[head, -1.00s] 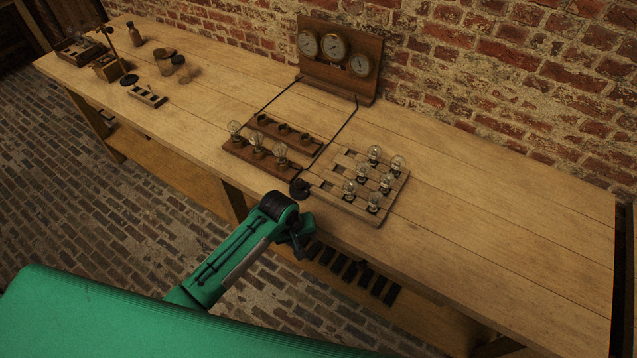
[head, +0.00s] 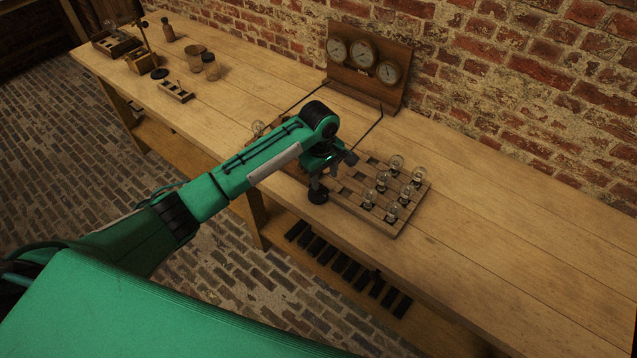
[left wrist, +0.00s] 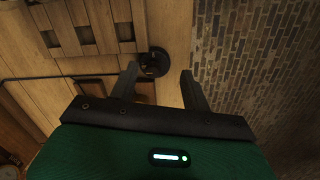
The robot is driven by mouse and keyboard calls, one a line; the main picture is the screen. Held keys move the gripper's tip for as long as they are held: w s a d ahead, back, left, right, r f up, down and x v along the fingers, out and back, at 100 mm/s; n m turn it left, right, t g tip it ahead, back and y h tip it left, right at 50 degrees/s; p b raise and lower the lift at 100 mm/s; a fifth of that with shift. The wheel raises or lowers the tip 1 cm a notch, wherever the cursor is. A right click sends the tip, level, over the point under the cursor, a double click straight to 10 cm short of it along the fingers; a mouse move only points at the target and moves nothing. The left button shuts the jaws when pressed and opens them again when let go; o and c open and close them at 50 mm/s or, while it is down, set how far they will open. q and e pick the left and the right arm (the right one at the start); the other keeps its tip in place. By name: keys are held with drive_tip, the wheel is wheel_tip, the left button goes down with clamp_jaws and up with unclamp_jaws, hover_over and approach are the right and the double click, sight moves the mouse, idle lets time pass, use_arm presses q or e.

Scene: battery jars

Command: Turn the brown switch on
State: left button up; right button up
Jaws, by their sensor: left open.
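A small dark round switch (head: 318,195) stands near the bench's front edge, at the corner of the bulb tray. Its colour reads as nearly black, and I cannot tell its setting. In the left wrist view the switch (left wrist: 153,63) shows as a round base with a raised part, between and just beyond the fingertips. My left gripper (head: 332,171) is open and empty, pointing down just above and behind the switch. Its two fingers show apart in the left wrist view (left wrist: 159,70). I cannot tell whether they touch the switch. My right gripper is not in view.
A wooden tray (head: 352,206) holding several glass bulbs (head: 383,178) lies right of the gripper. My left arm hides most of a second bulb board. A gauge panel (head: 370,88) stands behind, with dark rods running forward. The bench's right side (head: 500,230) is clear.

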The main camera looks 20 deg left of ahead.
use_arm(q)
drive_tip(key=w+a+r+n, duration=0.3)
drive_tip(key=r, duration=0.2)
drive_tip(key=shift+y, duration=0.4)
drive_tip(key=f+p, duration=0.1)
drive_tip(key=f, duration=0.8)
drive_tip(key=f+p, duration=0.1)
drive_tip(key=f, duration=0.3)
drive_tip(key=shift+d+f+p, duration=0.15)
drive_tip(key=shift+d+p, duration=0.1)
drive_tip(key=shift+p, duration=0.1)
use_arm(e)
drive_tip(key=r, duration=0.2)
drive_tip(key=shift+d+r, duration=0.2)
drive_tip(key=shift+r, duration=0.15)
use_arm(q)
drive_tip(key=shift+c, duration=0.5)
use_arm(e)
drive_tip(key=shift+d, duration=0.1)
use_arm(q)
drive_tip(key=c, duration=0.9)
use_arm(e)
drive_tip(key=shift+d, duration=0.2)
